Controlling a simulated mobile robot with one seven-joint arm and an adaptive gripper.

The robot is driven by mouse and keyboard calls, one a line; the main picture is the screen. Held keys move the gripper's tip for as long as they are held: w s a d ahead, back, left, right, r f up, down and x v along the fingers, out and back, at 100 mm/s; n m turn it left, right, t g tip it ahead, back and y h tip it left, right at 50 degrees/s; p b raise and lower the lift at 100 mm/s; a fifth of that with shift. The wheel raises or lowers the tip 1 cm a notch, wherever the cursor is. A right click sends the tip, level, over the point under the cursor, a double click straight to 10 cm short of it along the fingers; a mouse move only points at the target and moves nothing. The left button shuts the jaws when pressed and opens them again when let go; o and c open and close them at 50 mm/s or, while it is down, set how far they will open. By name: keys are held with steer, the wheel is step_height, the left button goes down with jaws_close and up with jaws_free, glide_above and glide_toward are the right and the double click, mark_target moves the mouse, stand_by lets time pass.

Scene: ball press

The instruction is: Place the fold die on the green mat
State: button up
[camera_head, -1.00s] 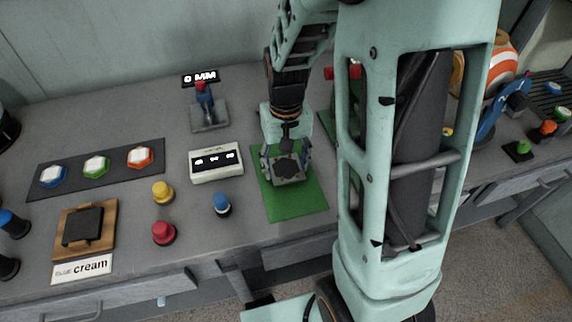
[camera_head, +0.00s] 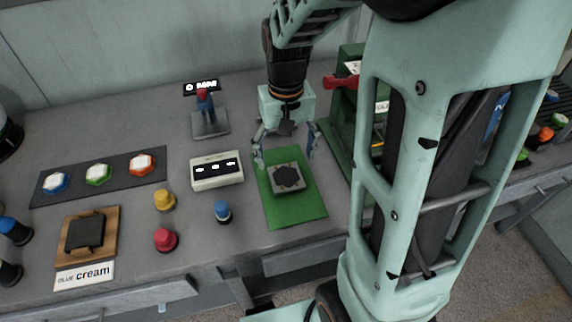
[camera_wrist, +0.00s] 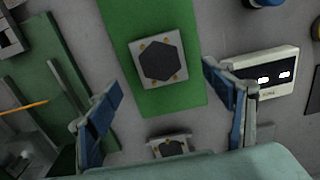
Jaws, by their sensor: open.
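The fold die, a light grey square block with a dark hexagon on top (camera_head: 288,179), lies flat on the green mat (camera_head: 298,213). In the wrist view the die (camera_wrist: 160,62) also rests within the mat (camera_wrist: 121,30), with green on its visible sides. My gripper (camera_head: 284,155) is open and empty, above and behind the die. In the wrist view my blue-padded fingers (camera_wrist: 160,90) are spread wide, apart from the die.
A white display box (camera_head: 217,170) and a blue button (camera_head: 222,211) stand left of the mat. A green machine with a red handle (camera_head: 347,110) stands close on the right.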

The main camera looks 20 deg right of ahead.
step_height(320, 180, up, 5)
steer(key=shift+r, duration=0.15)
stand_by(0.4)
